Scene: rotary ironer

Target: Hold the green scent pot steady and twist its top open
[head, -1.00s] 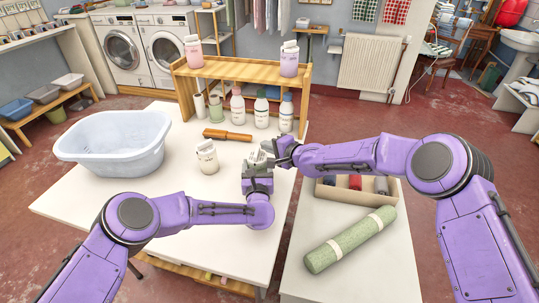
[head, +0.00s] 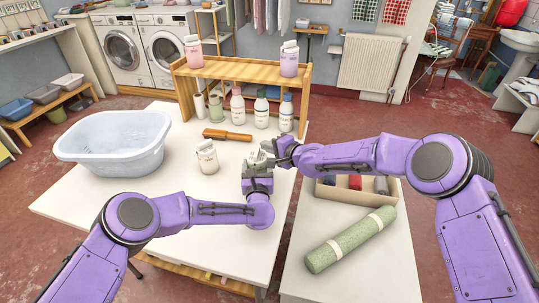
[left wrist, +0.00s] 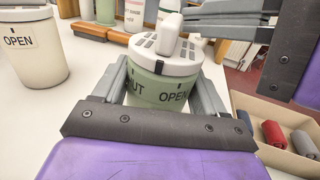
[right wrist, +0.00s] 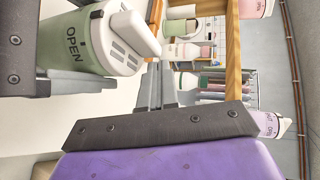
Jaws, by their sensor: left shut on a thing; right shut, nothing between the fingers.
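The green scent pot (left wrist: 160,90) stands upright between the fingers of my left gripper (head: 258,168), which is shut on its body. Its white slotted top (left wrist: 158,58) carries a raised bar (left wrist: 170,32). The words OPEN and part of SHUT show on the body, and a dark mark on the top's rim lies between them. My right gripper (right wrist: 158,80) is shut and empty, with its fingers beside the bar, close to it; I cannot tell whether they touch. In the head view the pot is mostly hidden by my grippers.
A cream pot (head: 207,157) stands to the left, with a wooden-handled tool (head: 228,135) behind it. A blue basin (head: 115,145) sits at the table's left. Several bottles stand by the wooden shelf (head: 240,66). A box (head: 330,192) and a green roll (head: 350,240) lie at right.

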